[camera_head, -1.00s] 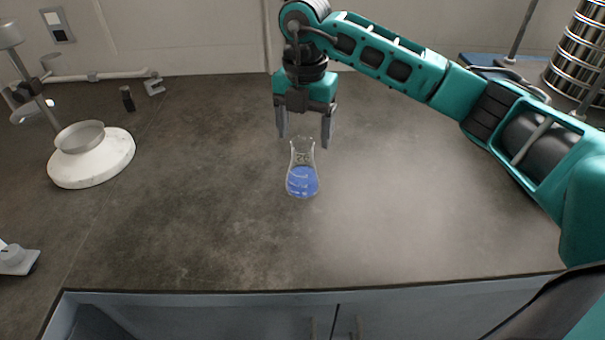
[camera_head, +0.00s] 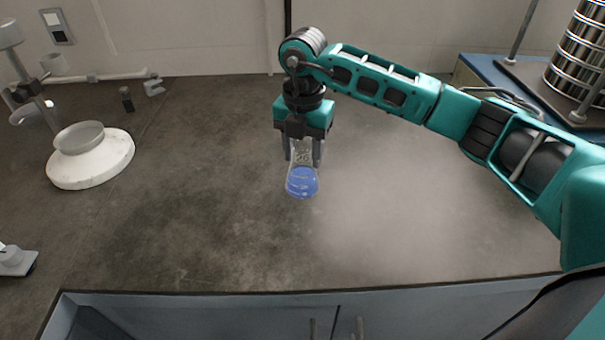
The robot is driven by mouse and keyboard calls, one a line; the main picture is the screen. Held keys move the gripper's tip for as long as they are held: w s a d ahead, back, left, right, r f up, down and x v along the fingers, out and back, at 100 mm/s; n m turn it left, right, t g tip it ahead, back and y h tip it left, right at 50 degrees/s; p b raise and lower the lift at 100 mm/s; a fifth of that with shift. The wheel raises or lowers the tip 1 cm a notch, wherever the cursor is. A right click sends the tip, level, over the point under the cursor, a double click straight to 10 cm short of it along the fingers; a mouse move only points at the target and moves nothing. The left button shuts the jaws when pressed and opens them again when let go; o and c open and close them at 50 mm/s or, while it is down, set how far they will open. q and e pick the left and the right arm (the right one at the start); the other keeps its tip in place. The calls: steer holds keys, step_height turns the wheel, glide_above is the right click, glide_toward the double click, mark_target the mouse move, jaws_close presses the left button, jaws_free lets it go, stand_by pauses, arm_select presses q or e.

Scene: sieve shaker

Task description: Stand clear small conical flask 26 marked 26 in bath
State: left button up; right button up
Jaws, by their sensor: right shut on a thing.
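A clear small conical flask (camera_head: 302,181) with blue liquid in its lower part stands upright on the dark worktop. A marking shows on its glass but is too small to read surely. My right gripper (camera_head: 303,160) points down over the flask, with its fingers on either side of the neck, shut on it. The fingers hide parts of the neck and rim. My left gripper is not in view. I cannot make out a bath in this view.
A white round base with a grey bowl (camera_head: 79,137) stands at the left beside a metal stand. A small dark cylinder (camera_head: 127,99) is at the back left. Stacked metal sieves (camera_head: 580,50) stand on a blue surface at the right. The worktop around the flask is clear.

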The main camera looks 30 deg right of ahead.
jaws_close()
steer(key=shift+r, duration=0.25)
